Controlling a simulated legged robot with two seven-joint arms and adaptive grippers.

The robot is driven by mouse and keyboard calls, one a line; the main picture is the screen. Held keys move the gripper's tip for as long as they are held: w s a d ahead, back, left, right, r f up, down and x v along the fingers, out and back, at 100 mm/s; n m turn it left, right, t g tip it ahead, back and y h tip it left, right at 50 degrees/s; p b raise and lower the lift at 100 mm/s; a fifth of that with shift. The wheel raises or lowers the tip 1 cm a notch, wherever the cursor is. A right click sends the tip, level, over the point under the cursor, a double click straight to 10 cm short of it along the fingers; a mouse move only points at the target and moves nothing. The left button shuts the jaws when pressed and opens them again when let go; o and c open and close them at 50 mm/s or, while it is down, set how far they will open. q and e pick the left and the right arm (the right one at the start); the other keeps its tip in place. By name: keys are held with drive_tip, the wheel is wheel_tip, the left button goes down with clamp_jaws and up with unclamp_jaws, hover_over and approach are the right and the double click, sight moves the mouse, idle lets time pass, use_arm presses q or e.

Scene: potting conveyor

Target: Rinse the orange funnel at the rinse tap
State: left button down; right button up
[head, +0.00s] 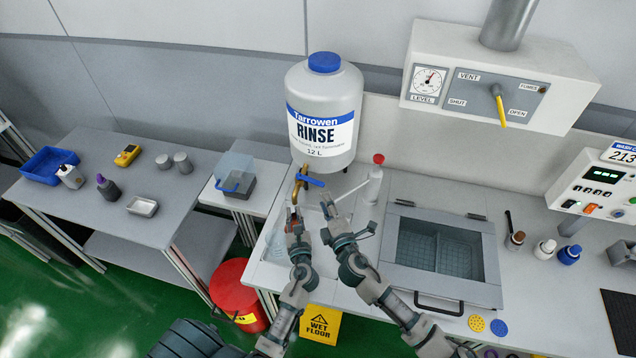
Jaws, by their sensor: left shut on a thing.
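My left gripper (293,214) is below the tap spout, over the sink area. My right gripper (328,207) is just right of and below the tap lever, apart from the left gripper. I see nothing in it, and its finger gap is too small to judge. Whether water runs is not clear.
A white bottle with a red top (374,180) stands close right of the tap. A lidded basin (440,250) lies further right. A red bucket (237,290) and a yellow wet-floor sign (321,325) are below on the floor.

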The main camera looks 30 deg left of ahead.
sight(316, 181)
drive_tip(key=shift+x, duration=4.15)
drive_tip(key=shift+f, duration=0.1)
clamp_jaws()
